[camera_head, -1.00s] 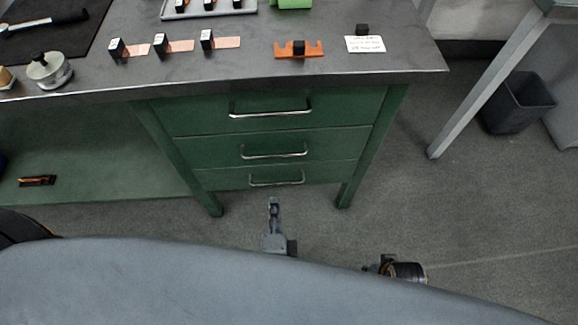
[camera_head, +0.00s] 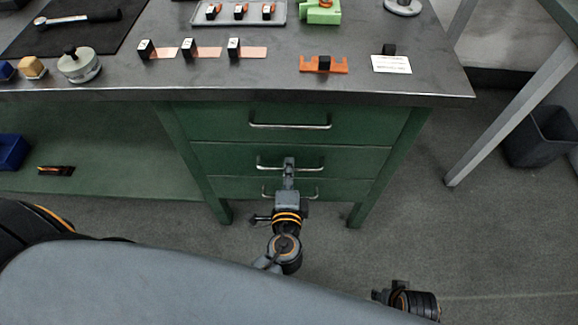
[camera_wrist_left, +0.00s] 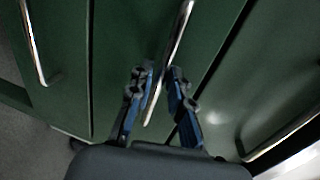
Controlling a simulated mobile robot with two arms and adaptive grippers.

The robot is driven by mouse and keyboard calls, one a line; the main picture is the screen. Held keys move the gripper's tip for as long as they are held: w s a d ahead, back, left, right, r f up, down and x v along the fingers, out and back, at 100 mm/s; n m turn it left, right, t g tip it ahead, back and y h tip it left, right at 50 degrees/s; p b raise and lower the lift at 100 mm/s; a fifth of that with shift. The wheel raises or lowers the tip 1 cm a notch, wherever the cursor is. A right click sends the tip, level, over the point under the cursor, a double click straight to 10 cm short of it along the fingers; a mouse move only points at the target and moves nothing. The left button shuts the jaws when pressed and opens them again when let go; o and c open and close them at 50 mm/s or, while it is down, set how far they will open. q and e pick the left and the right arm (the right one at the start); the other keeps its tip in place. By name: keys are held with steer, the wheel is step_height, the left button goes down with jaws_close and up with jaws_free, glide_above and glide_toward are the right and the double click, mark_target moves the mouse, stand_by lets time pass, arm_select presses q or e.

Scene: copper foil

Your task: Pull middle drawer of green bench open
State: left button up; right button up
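The green bench has three stacked drawers with metal bar handles. The middle drawer (camera_head: 225,158) looks flush with the others. Its handle (camera_head: 312,169) is partly hidden by my left gripper (camera_head: 289,162). In the left wrist view my left gripper (camera_wrist_left: 157,92) is open, with one blue-padded finger on each side of the middle handle (camera_wrist_left: 180,32). I cannot tell whether the fingers touch the bar. My right gripper (camera_head: 388,291) is low at the right, away from the bench, and its fingers are not clear.
The top drawer handle (camera_head: 290,126) is above, and the bottom handle (camera_head: 313,195) is partly behind my left gripper. The grey benchtop (camera_head: 200,75) holds several small parts and an orange holder (camera_head: 323,66).

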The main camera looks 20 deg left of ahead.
arm_select(q)
steer(key=shift+w+a+f, duration=0.1)
steer(key=shift+w+a, duration=0.05)
steer(key=shift+w, duration=0.35)
jaws_close()
